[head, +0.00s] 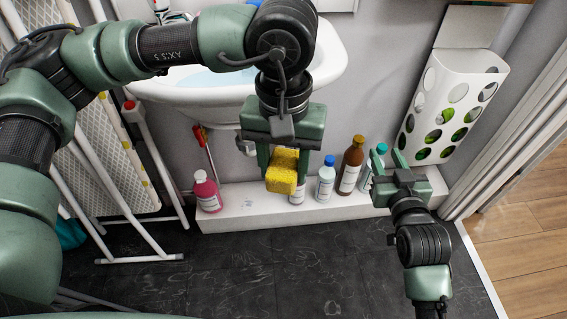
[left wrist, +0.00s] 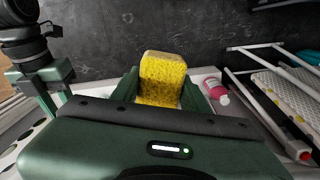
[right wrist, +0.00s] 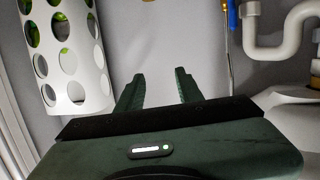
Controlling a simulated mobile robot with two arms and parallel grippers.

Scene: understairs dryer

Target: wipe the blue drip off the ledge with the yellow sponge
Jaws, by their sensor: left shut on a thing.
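The yellow sponge (head: 281,177) is held between the fingers of my left gripper (head: 284,168), below the sink and above the white ledge (head: 240,216). The sponge also fills the fingers in the left wrist view (left wrist: 163,78). A small faint mark (head: 248,203) shows on the ledge between the pink bottle and the sponge; I cannot tell whether it is the blue drip. The sponge hides part of the ledge and a bottle behind it. My right gripper (head: 384,158) is open and empty at the ledge's right part; its spread fingers show in the right wrist view (right wrist: 158,78).
A pink bottle (head: 207,194) stands at the ledge's left end. A blue-capped bottle (head: 325,183), a brown bottle (head: 350,170) and a teal-capped bottle stand right of the sponge. The sink (head: 205,98) overhangs the ledge. A white drying rack (head: 140,257) stands left.

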